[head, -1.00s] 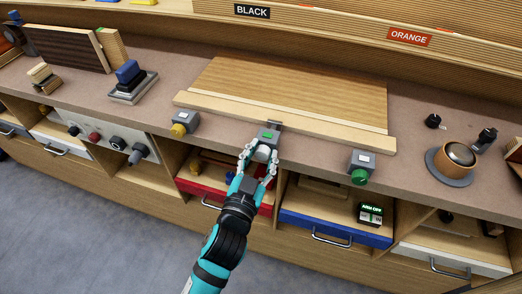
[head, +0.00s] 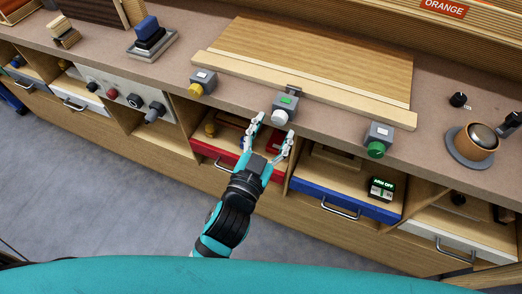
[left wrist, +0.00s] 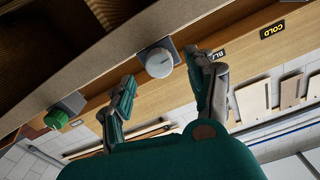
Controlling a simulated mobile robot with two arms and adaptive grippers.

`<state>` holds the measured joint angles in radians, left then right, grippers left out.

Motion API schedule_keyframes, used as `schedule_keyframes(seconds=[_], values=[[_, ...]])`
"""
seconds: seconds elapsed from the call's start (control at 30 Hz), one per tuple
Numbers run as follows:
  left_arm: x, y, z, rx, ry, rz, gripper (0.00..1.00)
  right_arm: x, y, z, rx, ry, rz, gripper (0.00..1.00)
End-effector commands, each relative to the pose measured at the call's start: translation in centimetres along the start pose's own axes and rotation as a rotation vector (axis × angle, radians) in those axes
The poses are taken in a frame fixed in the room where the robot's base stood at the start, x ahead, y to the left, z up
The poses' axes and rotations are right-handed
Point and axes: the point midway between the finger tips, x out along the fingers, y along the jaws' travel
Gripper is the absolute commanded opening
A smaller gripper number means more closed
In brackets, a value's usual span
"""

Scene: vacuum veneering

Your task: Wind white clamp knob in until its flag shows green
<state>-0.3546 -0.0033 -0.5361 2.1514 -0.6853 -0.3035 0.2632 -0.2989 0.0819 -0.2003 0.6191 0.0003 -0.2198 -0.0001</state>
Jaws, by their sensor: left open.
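The white clamp knob (head: 279,117) sits on the front of the middle grey clamp block (head: 287,102) at the bench edge. The flag (head: 287,100) on top of that block shows green. My left gripper (head: 271,124) is open, with its fingertips just short of the knob and its fingers apart. In the left wrist view the white knob (left wrist: 159,63) lies beyond and between the open fingers (left wrist: 165,72), with nothing held. My right gripper is not in view.
A yellow clamp knob (head: 196,90) is to the left and a green clamp knob (head: 376,149) to the right. A wooden bar (head: 300,92) lies along the veneered panel (head: 320,62). Below are a red drawer (head: 215,152), a blue drawer (head: 345,195) and a lit ARM OFF display (head: 381,188).

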Motion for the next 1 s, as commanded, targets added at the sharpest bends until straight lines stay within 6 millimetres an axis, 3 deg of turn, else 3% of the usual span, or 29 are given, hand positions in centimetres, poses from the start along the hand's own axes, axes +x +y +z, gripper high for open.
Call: schedule_keyframes(seconds=[0.2,0.4,0.6,1.0], values=[[-4.8,0.1,0.2,-0.002,-0.006,0.001,0.56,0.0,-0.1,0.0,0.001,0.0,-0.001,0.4],[-7.4,0.0,0.1,-0.002,-0.004,0.0,0.56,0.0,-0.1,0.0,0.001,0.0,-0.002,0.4],[-8.3,0.0,0.0,0.0,0.0,0.0,0.56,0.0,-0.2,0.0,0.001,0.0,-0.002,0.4],[-8.3,0.0,0.0,0.0,0.0,0.0,0.56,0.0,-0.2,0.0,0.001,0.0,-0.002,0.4]])
